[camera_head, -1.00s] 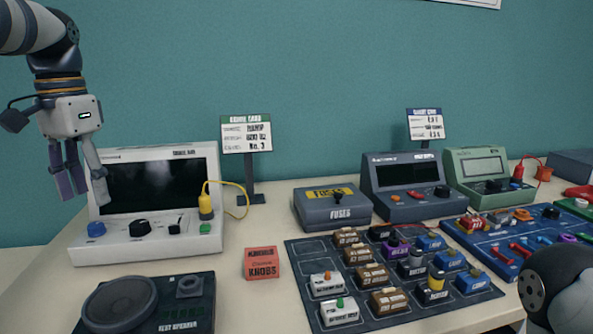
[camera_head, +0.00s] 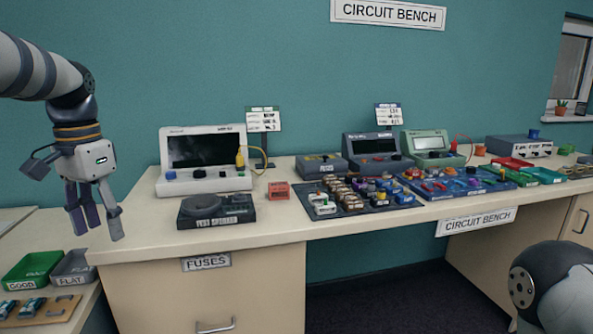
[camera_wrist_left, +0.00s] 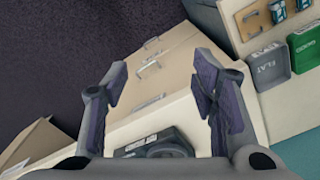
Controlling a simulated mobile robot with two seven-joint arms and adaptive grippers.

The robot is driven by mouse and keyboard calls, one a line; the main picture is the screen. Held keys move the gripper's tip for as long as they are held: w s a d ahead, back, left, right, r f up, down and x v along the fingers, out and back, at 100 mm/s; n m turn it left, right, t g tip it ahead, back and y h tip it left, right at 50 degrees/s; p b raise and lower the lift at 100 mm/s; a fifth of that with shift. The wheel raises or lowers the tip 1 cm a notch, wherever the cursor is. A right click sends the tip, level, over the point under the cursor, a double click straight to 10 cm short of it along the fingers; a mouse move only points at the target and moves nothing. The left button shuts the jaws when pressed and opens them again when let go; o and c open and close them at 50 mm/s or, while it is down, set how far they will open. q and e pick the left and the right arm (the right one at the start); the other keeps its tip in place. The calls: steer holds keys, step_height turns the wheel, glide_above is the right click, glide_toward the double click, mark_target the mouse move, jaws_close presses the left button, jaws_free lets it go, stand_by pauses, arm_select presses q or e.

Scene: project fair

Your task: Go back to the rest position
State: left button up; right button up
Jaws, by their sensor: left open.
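My left gripper (camera_head: 94,222) hangs fingers down at the left of the head view, in front of the teal wall and left of the bench. It is open and empty, and its spread fingers (camera_wrist_left: 160,100) also show in the left wrist view with nothing between them but the bench and drawer fronts beyond. My right arm shows only as a rounded link at the lower right of the head view; its gripper is out of the picture.
A green tray (camera_head: 32,268) and a grey tray (camera_head: 74,266) stand on a lower table at left. Open floor (camera_head: 385,300) lies under the bench.

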arm_select(q)
step_height(320, 180, down, 13)
steer(key=w+d, duration=0.3)
steer(key=s+d+f+n+g, duration=0.1)
steer(key=s+d+f, duration=0.3)
steer(key=f, duration=0.5)
steer(key=s+d+f, duration=0.1)
steer(key=s+f, duration=0.6)
steer(key=f, duration=0.2)
steer(key=s+d+f+n, duration=0.1)
steer(key=s+d+f, duration=0.1)
steer(key=s+f, duration=0.3)
steer(key=s+d+f, duration=0.2)
steer(key=s, duration=0.5)
steer(key=s+d+n, duration=0.1)
steer(key=s, duration=1.3)
steer(key=shift+s+d+f+g, duration=0.15)
steer(key=shift+s+d+g, duration=0.15)
steer(key=shift+s, duration=0.05)
arm_select(e)
steer(key=shift+w+f, duration=0.15)
steer(key=shift+w, duration=0.75)
